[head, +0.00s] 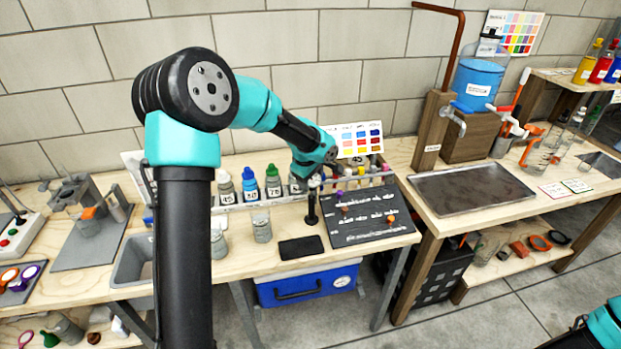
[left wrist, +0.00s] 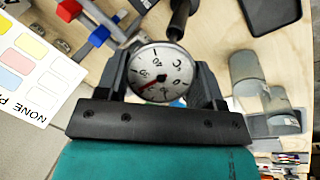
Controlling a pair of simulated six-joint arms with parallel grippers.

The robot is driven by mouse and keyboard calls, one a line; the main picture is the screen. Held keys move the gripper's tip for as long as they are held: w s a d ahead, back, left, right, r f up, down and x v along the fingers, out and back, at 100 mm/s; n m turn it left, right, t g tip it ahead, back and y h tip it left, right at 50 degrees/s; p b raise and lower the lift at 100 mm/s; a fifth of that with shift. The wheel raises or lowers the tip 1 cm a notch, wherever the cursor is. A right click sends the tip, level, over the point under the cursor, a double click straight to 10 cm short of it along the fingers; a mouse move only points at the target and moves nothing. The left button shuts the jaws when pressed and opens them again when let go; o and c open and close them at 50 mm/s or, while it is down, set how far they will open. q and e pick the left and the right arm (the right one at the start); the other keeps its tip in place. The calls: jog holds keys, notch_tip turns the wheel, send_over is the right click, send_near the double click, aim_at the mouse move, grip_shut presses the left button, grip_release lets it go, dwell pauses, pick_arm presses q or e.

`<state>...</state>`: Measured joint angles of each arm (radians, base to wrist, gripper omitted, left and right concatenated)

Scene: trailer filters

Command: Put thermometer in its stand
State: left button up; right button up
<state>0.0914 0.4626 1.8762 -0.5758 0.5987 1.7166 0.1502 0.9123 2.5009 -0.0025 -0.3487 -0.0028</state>
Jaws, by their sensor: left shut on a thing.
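The thermometer has a round white dial (left wrist: 160,72), seen face-on in the left wrist view. My left gripper (left wrist: 163,85) is shut on it, with a dark finger on each side of the dial. In the head view the dial (head: 315,182) shows small and pale below the gripper. A black upright post on a small base (head: 312,208), which looks like the stand, is on the bench directly below it. The post's dark top (left wrist: 180,18) shows just beyond the dial in the wrist view. I cannot tell whether thermometer and post touch. My right gripper is out of view.
A black mat (head: 301,247) and a dark board with white marks (head: 370,218) lie near the post. Glass jars (head: 262,226) stand to its left. Capped bottles (head: 249,184) and a colour chart (head: 358,139) are behind. A metal tray (head: 475,190) is on the right bench.

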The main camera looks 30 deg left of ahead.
pick_arm(q)
jog(key=o, duration=1)
jog(key=shift+r, duration=0.1)
jog(key=v, duration=1.7)
jog(key=shift+r, duration=0.1)
